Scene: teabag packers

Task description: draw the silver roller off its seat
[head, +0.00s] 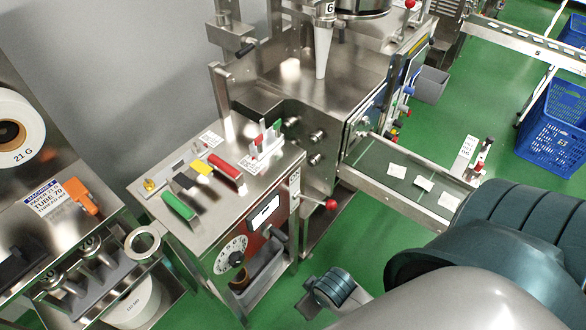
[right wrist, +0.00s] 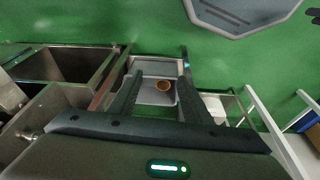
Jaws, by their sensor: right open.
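Several short silver cylinders stick out of the steel machine's side in the head view, an upper one (head: 317,137) and a lower one (head: 315,159) among them. I cannot tell which is the silver roller, or make out its seat. My right gripper (right wrist: 158,86) is open in the right wrist view, with nothing between its fingers. Beyond the fingertips are a grey tray (right wrist: 148,96) and a small brown round thing (right wrist: 164,85). In the head view my right arm comes in from the lower right; its fingers are not clear there. My left gripper is not in view.
A steel cabinet (head: 262,178) with a red-knobbed lever (head: 331,204) stands in front of the machine. A conveyor (head: 395,181) with white packets runs to the right. A left bench holds a metal ring (head: 143,244). Green floor (head: 350,228) is free between cabinet and conveyor.

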